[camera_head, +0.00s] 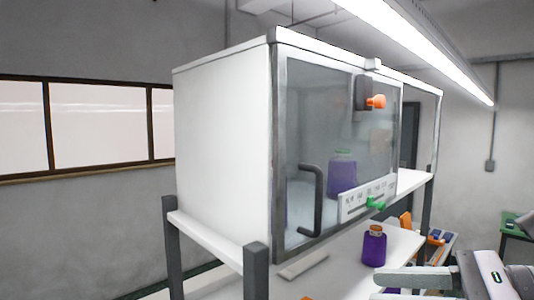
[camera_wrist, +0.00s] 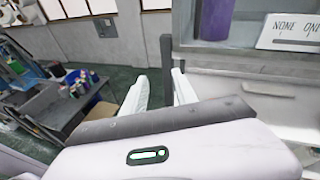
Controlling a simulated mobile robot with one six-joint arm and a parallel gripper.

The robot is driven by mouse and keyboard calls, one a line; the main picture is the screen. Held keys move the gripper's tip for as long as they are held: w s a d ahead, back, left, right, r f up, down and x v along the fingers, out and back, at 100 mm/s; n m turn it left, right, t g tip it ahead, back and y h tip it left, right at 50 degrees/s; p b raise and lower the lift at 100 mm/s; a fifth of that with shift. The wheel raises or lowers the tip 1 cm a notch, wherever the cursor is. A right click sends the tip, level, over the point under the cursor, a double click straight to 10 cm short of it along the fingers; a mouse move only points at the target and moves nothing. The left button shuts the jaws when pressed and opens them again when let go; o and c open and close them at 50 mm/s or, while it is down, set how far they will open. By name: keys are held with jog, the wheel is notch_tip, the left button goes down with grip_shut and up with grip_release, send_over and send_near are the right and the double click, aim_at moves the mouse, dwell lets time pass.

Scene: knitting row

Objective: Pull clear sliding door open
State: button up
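A white cabinet (camera_head: 222,150) with a grey frame stands on a raised shelf in the head view. Its front is a clear sliding door (camera_head: 312,110) with a dark vertical bar handle (camera_head: 318,203) near the left edge. The door appears to cover the front opening; whether a small gap exists I cannot tell. The handle is not visible there.
A labelled plate with a green knob (camera_head: 376,204) and an orange knob (camera_head: 376,101) sit on the cabinet front. A purple bottle (camera_head: 374,247) stands on the lower white surface near my gripper. Dark shelf posts (camera_head: 256,272) flank the lower space. A cluttered bench (camera_wrist: 65,115) is at left in the wrist view.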

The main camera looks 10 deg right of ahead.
jog(key=w+d+r+m+t+y+p, duration=0.1)
jog(key=w+d+r+m+t+p, duration=0.2)
jog(key=d+r, duration=0.5)
send_near(320, 199)
jog(key=p+x, duration=0.2)
jog(key=x, duration=0.7)
jog(key=shift+w+a, duration=0.15)
jog(key=shift+w, duration=0.05)
jog(key=shift+w+a+f, duration=0.15)
jog(key=shift+w+a, duration=0.05)
jog(key=shift+w, duration=0.4)
jog(key=shift+s, duration=0.2)
jog(key=shift+c, duration=0.6)
grip_shut()
